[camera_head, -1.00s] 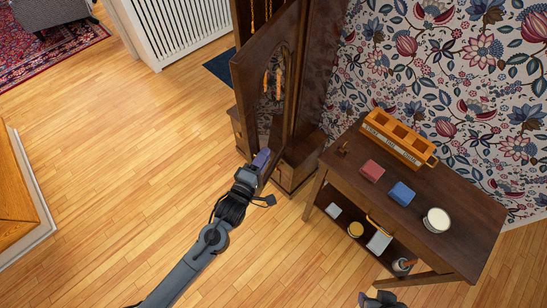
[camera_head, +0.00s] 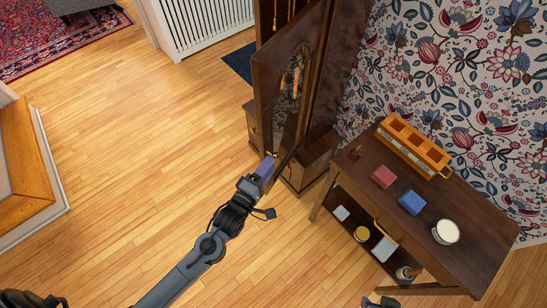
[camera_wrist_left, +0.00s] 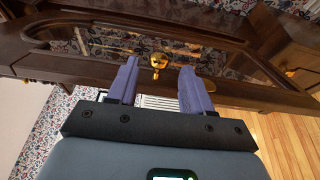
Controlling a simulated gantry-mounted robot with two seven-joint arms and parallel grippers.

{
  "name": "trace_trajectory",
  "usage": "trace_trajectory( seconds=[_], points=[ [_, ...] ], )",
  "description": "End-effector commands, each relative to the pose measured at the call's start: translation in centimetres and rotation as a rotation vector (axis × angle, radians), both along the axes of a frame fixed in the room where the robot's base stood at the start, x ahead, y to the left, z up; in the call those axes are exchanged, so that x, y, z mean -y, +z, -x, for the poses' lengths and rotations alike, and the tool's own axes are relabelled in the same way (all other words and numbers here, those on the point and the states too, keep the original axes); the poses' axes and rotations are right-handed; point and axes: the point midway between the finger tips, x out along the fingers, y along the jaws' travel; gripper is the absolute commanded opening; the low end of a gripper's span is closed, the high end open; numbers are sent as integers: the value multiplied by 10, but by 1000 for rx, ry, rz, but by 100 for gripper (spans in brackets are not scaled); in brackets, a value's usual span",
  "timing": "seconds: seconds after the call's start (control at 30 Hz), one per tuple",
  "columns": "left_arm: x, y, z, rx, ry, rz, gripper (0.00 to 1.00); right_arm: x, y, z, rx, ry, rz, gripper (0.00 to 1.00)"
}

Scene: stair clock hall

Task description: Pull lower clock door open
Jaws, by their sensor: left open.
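The lower clock door (camera_head: 268,82) is dark wood with an arched glass window and stands partly open from the tall clock case (camera_head: 342,50). Hanging chains show behind its top edge. My left gripper (camera_head: 268,163) is at the low end of the door, its purple fingers close to the wood. In the left wrist view the gripper (camera_wrist_left: 160,66) is open, with a small brass knob (camera_wrist_left: 159,61) on the door (camera_wrist_left: 60,62) showing between the fingertips. I cannot tell whether the fingers touch it.
A dark side table (camera_head: 470,222) stands right of the clock, carrying a wooden crate (camera_head: 415,147), a red block (camera_head: 383,177), a blue block (camera_head: 412,203) and a white-topped round container (camera_head: 446,232). Wooden floor left of the clock is clear. A white radiator (camera_head: 205,22) stands behind.

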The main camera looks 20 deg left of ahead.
Motion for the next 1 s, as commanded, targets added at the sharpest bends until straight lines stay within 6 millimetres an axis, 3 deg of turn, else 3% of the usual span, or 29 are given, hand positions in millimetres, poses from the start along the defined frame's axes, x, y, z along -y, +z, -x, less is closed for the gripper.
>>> trace_trajectory(
  seconds=[0.2,0.4,1.0],
  points=[
    [-4,0,36,-3,0,0,50,-1,5,0,0,-3,-4,43],
    [-7,0,53,-2,0,0,50,-2,6,0,0,-5,-8,43],
    [-7,-3,60,-8,1,1,50,-1,6,0,0,-2,-3,43]
  ],
)
